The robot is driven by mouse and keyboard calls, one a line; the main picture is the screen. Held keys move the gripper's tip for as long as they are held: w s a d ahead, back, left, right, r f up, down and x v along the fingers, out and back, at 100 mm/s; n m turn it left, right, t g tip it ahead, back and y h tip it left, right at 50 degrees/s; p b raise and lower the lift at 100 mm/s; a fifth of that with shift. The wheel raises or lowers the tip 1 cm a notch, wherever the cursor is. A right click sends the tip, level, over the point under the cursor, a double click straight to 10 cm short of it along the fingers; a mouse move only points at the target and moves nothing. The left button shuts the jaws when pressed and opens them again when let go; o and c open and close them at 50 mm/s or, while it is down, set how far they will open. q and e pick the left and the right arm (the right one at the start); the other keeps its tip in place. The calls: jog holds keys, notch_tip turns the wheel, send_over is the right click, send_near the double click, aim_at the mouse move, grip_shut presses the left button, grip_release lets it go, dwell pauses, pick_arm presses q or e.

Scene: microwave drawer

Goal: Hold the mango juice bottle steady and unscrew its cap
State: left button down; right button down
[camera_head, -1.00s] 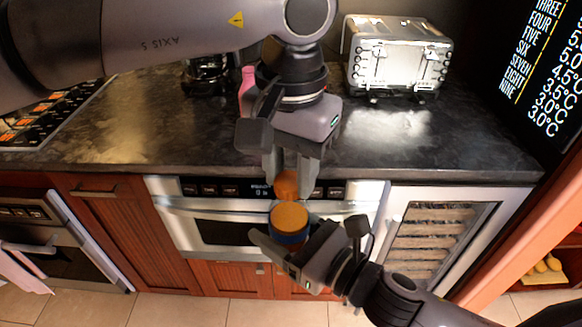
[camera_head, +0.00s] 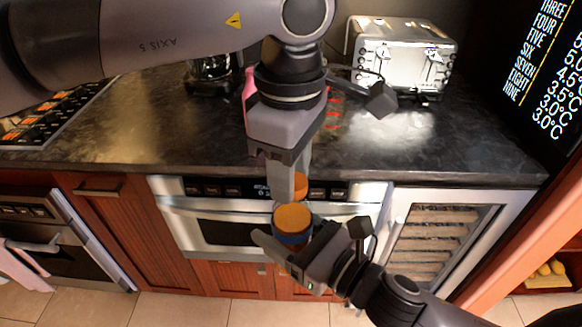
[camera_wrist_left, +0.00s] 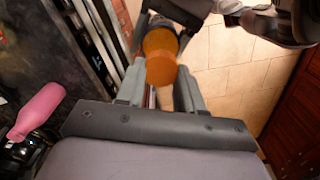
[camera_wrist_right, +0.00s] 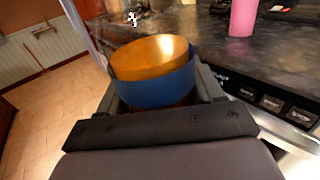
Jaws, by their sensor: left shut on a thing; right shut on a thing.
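The mango juice bottle (camera_head: 291,236) shows a broad orange round end and a blue band. It is in my right gripper (camera_head: 289,256), low in front of the counter; the right wrist view shows its blue side (camera_wrist_right: 155,90) between the fingers. A smaller orange round part, apparently the cap (camera_head: 301,186), is just beyond the broad end. My left gripper (camera_head: 287,190) reaches down from above and is shut on it. In the left wrist view, the cap (camera_wrist_left: 161,71) overlaps the bottle (camera_wrist_left: 160,42). I cannot tell whether they are still joined.
The dark counter (camera_head: 140,125) is behind the grippers, with a toaster (camera_head: 402,55) at the back right and a pink bottle (camera_head: 249,85) partly hidden by my left arm. A drawer microwave (camera_head: 225,235) is below the counter edge.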

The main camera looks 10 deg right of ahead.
pick_arm(q)
jog(key=n, duration=0.5)
jog(key=shift+s, duration=0.1)
pick_arm(e)
jog(key=shift+s, duration=0.1)
pick_arm(q)
jog(key=n, duration=0.3)
pick_arm(e)
jog(key=shift+a, duration=0.1)
pick_arm(q)
jog(key=n, duration=0.4)
jog(key=shift+n, duration=0.4)
jog(key=n, duration=0.3)
jog(key=shift+s+r, duration=0.1)
jog(key=n, duration=1.6)
jog(key=shift+d, duration=0.1)
jog(key=shift+r, duration=0.15)
